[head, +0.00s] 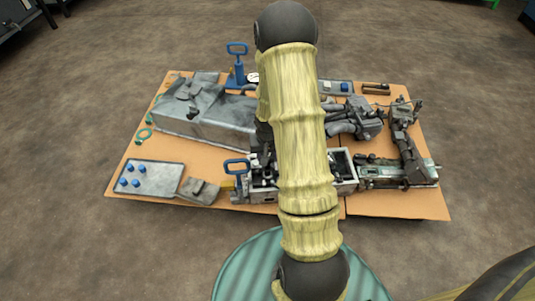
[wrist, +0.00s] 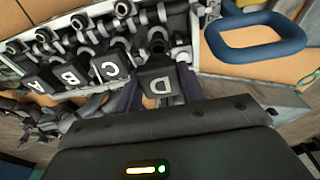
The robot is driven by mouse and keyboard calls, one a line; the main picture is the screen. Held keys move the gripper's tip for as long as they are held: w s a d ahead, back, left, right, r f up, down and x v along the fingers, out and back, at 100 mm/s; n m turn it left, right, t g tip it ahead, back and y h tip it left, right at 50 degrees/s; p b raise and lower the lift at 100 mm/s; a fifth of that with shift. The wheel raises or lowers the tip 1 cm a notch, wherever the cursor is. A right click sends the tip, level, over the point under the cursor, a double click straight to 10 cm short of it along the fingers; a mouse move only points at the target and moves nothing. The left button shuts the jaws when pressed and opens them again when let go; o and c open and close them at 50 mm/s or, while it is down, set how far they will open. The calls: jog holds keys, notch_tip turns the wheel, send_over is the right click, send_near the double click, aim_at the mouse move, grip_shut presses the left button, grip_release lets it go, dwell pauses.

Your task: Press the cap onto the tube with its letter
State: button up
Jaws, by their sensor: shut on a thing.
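In the wrist view my gripper (wrist: 158,86) is shut on a dark block marked with a white D (wrist: 156,90). I take it for the cap; its underside is hidden. Dark blocks marked C (wrist: 110,66), B (wrist: 70,75) and A (wrist: 38,87) stand in a row to its left, along the metal housing. Dark round tube-like parts (wrist: 157,44) lie just behind the D block. I cannot tell whether the D block touches them. In the head view my arm covers the gripper and the D block.
A blue looped handle (wrist: 256,38) stands close to the right of my gripper; it also shows in the head view (head: 236,166). A tray (head: 162,188) with several blue knobs lies at the board's left. A grey cover (head: 208,118) fills the back left.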

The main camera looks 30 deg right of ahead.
jog(key=shift+f+b, duration=0.65)
jog(key=shift+f, duration=0.35)
jog(key=shift+p, duration=0.65)
dwell(0.4)
jog(key=shift+f, duration=0.15)
dwell(0.3)
jog(key=shift+f+b, duration=0.55)
jog(key=shift+f, duration=0.25)
jog(key=shift+f+p, duration=0.75)
jog(key=shift+p, duration=0.3)
dwell(3.4)
jog(key=o, duration=1.1)
jog(key=shift+c, duration=0.2)
